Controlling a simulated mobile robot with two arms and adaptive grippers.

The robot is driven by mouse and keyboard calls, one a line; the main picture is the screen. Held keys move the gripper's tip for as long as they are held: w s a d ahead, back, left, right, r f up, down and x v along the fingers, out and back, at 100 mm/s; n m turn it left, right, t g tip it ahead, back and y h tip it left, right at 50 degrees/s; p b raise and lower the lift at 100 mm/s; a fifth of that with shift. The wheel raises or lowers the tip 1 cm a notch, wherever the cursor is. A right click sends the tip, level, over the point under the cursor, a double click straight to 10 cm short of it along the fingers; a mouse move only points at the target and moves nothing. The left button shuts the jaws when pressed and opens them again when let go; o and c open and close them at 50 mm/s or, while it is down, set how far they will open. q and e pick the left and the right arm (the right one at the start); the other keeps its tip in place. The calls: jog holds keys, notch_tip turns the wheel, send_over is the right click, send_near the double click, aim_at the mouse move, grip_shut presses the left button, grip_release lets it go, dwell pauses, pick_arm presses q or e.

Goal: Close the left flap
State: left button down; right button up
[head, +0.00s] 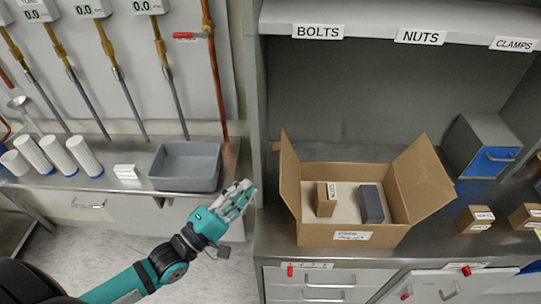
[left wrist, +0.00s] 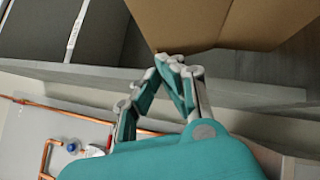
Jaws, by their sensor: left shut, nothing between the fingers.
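An open cardboard box (head: 346,236) stands on the metal counter in front of the shelf. Its left flap (head: 289,175) stands up, leaning slightly outward; its right flap (head: 424,177) leans out to the right. Inside lie a small brown carton (head: 326,199) and a dark grey block (head: 371,204). My left gripper (head: 243,191) is to the left of the box, apart from the left flap in the head view. In the left wrist view its fingertips (left wrist: 178,60) are together and empty, with brown cardboard (left wrist: 220,22) just beyond them. My right gripper is not in view.
A grey tray (head: 186,167) sits on the left bench beside several white cylinders (head: 57,154). A grey bin with a blue front (head: 487,155) and small cartons (head: 475,218) stand right of the box. A grey shelf upright (head: 249,110) rises behind my left gripper.

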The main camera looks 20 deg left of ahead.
aim_at(282, 150)
pick_arm(q)
jog(key=p+x, duration=0.1)
jog(key=x, duration=0.1)
jog(key=p+x, duration=0.1)
jog(key=x, duration=0.4)
jog(key=shift+r+p, duration=0.3)
jog(key=shift+p, duration=0.1)
jog(key=shift+w, duration=0.2)
jog(key=shift+s+r, duration=0.1)
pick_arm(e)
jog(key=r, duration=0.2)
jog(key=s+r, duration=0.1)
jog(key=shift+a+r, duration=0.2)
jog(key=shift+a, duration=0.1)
pick_arm(q)
jog(key=shift+w+d, duration=0.1)
jog(key=shift+w, duration=0.15)
